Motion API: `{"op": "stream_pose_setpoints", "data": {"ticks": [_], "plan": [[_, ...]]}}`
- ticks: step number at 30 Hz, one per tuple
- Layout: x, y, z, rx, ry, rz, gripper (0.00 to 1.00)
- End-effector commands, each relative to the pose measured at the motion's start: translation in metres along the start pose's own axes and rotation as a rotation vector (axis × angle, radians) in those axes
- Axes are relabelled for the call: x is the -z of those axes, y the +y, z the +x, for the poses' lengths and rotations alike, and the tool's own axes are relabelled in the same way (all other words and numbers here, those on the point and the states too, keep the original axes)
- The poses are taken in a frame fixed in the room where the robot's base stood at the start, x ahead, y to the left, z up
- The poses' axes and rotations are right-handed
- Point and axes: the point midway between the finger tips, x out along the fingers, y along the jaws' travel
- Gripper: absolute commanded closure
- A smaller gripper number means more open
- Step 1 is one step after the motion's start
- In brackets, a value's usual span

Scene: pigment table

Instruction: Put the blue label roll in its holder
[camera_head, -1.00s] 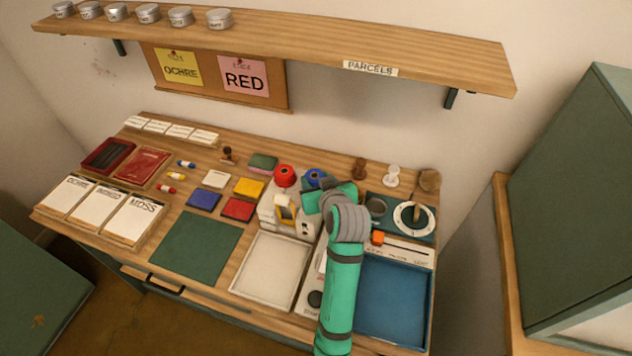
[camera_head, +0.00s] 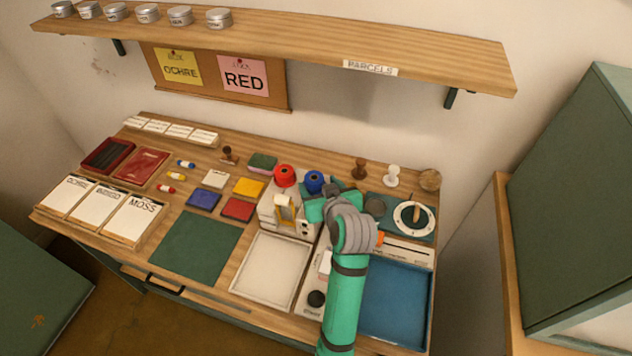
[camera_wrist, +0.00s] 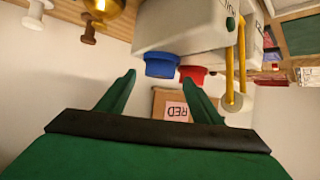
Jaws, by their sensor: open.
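The blue label roll (camera_head: 315,182) is upright at the back of the table, beside the red roll (camera_head: 284,176). Both are at the white dispenser (camera_head: 268,216), which has a yellow part. The wrist view is upside down; it shows the blue roll (camera_wrist: 161,66) at the edge of the white dispenser (camera_wrist: 180,25), with the red roll (camera_wrist: 193,74) to its right. My gripper (camera_wrist: 158,80) is open and empty. The blue roll appears between its fingertips, seemingly beyond them. In the head view my gripper (camera_head: 318,206) is just in front of the blue roll, its fingertips mostly hidden.
A pale tray (camera_head: 270,270) and a blue tray (camera_head: 396,300) lie at the front. Brown and white stamps (camera_head: 391,176) stand at the back right, near a round white dial (camera_head: 414,218). The shelf (camera_head: 300,45) overhangs the back. A green mat (camera_head: 195,246) lies left.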

Motion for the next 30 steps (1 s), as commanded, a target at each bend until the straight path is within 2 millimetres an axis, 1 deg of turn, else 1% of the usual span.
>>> {"op": "stream_pose_setpoints", "data": {"ticks": [1, 6, 9, 12, 15, 18, 30], "plan": [[0.0, 0.001, -0.011, -0.003, 0.001, 0.0, 0.4], [0.001, 0.001, -0.045, -0.003, 0.003, 0.0, 0.4], [0.0, 0.001, -0.061, -0.003, 0.001, 0.0, 0.4], [0.0, 0.001, -0.073, -0.002, 0.001, 0.0, 0.4], [0.0, 0.0, -0.081, -0.001, 0.0, 0.0, 0.4], [0.0, 0.0, -0.085, 0.0, 0.0, 0.0, 0.4], [0.0, 0.0, -0.085, 0.0, 0.0, 0.0, 0.4]]}}
